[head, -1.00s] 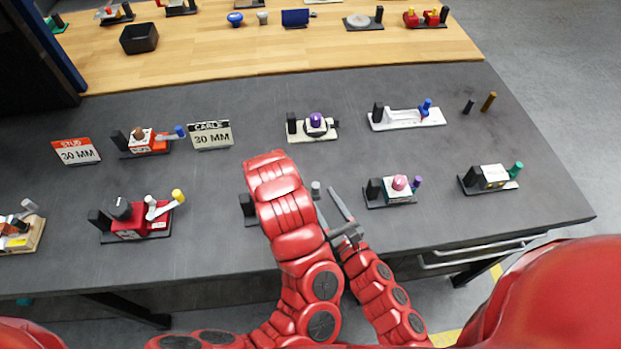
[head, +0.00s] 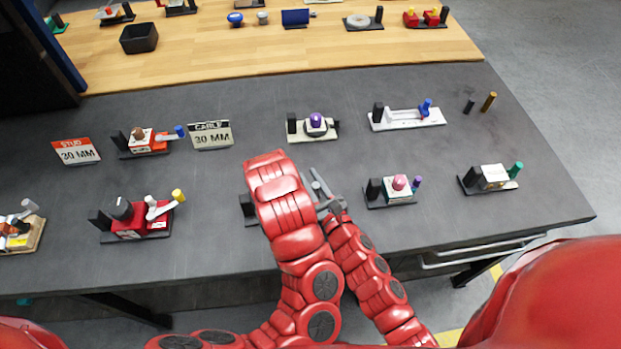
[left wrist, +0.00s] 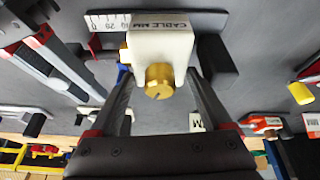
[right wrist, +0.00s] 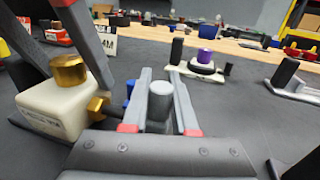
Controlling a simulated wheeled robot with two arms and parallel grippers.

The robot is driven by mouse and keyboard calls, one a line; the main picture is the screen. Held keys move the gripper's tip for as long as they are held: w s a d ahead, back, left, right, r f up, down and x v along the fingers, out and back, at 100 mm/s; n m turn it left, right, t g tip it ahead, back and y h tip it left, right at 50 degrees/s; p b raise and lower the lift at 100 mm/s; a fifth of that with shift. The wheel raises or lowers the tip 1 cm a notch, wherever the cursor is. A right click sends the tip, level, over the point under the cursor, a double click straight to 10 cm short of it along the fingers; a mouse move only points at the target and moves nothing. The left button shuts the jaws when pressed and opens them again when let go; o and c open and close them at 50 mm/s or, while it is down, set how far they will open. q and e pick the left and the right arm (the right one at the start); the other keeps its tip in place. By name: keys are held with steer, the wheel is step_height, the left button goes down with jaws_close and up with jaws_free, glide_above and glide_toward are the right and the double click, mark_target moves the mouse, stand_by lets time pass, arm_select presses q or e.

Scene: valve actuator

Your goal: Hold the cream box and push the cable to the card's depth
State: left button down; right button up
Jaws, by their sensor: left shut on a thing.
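The cream box (left wrist: 162,45) has a gold knob (left wrist: 159,80) and a printed label, and sits between my left gripper's fingers (left wrist: 160,95) in the left wrist view. My left gripper is shut on it. A white scale (left wrist: 107,22) lies beside the box. The CABLE card (head: 211,135) reads 30 MM. My left forearm hides the box in the head view.
A STUD card (head: 77,151) also reads 30 MM. A pink-knobbed device (head: 396,188) stands close right of my right gripper, and a purple-knobbed one (head: 315,125) behind it. Other devices stand about the grey table, with bare surface between them.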

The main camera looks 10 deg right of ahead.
jaws_close()
steer(key=shift+a, duration=0.1)
stand_by(0.9)
steer(key=shift+s+a, duration=0.15)
steer(key=shift+a, duration=1.35)
steer(key=o, duration=0.7)
jaws_free()
steer(key=shift+d, duration=0.15)
